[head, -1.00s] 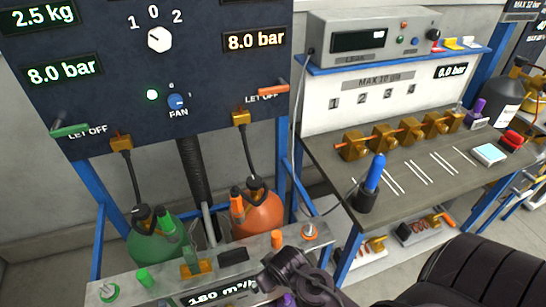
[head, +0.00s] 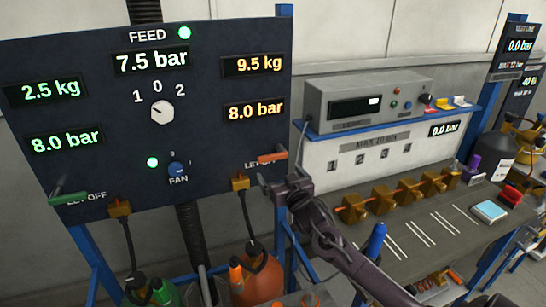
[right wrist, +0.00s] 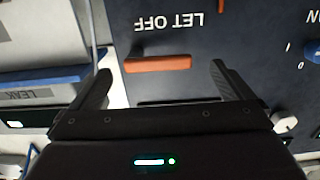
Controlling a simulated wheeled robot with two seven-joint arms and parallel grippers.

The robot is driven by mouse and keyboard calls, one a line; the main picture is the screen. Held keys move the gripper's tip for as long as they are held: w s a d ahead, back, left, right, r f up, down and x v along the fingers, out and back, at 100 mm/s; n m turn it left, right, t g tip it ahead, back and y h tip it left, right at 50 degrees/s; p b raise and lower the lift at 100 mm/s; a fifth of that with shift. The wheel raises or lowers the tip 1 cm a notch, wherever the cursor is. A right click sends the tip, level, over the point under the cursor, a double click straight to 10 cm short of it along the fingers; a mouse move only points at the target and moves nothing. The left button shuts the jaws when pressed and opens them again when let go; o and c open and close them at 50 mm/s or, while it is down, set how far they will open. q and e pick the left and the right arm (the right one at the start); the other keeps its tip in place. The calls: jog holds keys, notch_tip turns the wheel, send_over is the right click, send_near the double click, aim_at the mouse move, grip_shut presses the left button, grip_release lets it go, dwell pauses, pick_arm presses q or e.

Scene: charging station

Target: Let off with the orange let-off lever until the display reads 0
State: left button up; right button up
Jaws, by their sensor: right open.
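The orange let-off lever (head: 273,157) sticks out at the lower right of the dark panel, under the orange display (head: 255,109), which reads 8.0 bar. In the right wrist view the lever (right wrist: 158,63) lies across the space between the fingertips, beside the words LET OFF. My right gripper (head: 272,184) is open just below the lever in the head view; its two fingers also show in the right wrist view (right wrist: 161,74). I cannot tell whether a finger touches the lever. My left gripper is not in view.
A green let-off lever (head: 68,195) sits at the panel's left. Other displays read 7.5 bar (head: 151,60), 9.5 kg (head: 260,65) and 2.5 kg. A fan knob (head: 176,169) is left of my right gripper. A bench (head: 440,215) with brass valves stands right.

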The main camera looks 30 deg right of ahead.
aim_at(274, 158)
jog(key=shift+t, duration=0.3)
jog(key=shift+d+r+p+x, duration=0.1)
jog(key=shift+r+p+x, duration=0.25)
jog(key=shift+x, duration=1)
jog(key=shift+d+r+p+x, duration=0.15)
jog(key=shift+p+x, duration=0.25)
jog(key=shift+x, duration=0.95)
jog(key=shift+r+p+x, duration=0.35)
jog(key=shift+p+x, duration=0.05)
jog(key=shift+x, duration=0.95)
